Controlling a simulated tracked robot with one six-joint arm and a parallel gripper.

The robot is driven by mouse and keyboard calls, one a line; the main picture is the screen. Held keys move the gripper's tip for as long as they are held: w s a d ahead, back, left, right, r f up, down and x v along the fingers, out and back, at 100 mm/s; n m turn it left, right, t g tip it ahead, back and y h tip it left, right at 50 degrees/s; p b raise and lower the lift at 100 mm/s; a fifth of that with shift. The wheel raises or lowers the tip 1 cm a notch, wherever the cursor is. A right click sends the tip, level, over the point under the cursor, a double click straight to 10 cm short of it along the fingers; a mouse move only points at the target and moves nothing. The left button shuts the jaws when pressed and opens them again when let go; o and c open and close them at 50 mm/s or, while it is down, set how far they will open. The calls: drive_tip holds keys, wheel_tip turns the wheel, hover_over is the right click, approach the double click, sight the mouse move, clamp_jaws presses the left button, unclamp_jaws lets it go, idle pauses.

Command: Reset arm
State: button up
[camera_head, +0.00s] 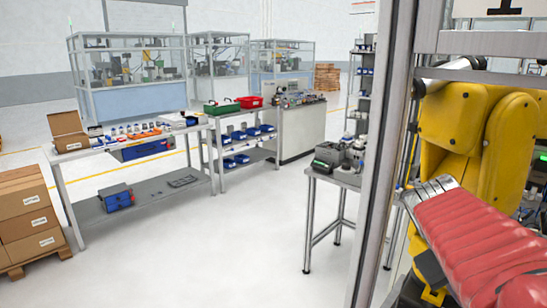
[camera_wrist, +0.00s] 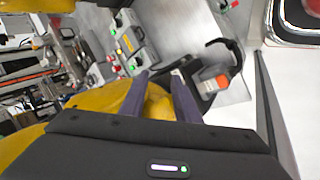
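My gripper (camera_wrist: 160,75) shows in the wrist view. Its two dark purple-grey fingers stand apart with nothing held between them. A yellow rounded surface (camera_wrist: 157,103) lies behind the gap between the fingers. A yellow arm (camera_head: 448,118) stands at the right of the head view, with a red ribbed cover (camera_head: 485,240) below it. My gripper cannot be made out in the head view.
In the wrist view, a grey control box (camera_wrist: 132,40) with buttons and a black device (camera_wrist: 215,75) with an orange-red part lie beyond the fingers. In the head view, a metal post (camera_head: 385,150) stands left of the yellow arm. A workbench (camera_head: 85,155) is at left; the floor (camera_head: 255,230) between is clear.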

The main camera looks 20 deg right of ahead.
drive_tip(key=w+a+f+t+y, duration=0.1)
drive_tip(key=a+f+t+y, duration=0.1)
drive_tip(key=a, duration=0.8)
drive_tip(key=w+a+f+n+t+y, duration=0.1)
drive_tip(key=a+f+t+y, duration=0.1)
drive_tip(key=a, duration=0.9)
drive_tip(key=w+a+f+n+t+y, duration=0.1)
drive_tip(key=a+f+t+y, duration=0.1)
drive_tip(key=a, duration=0.9)
drive_tip(key=shift+w+a+y, duration=0.25)
drive_tip(key=shift+y, duration=0.25)
drive_tip(key=shift+n, duration=0.3)
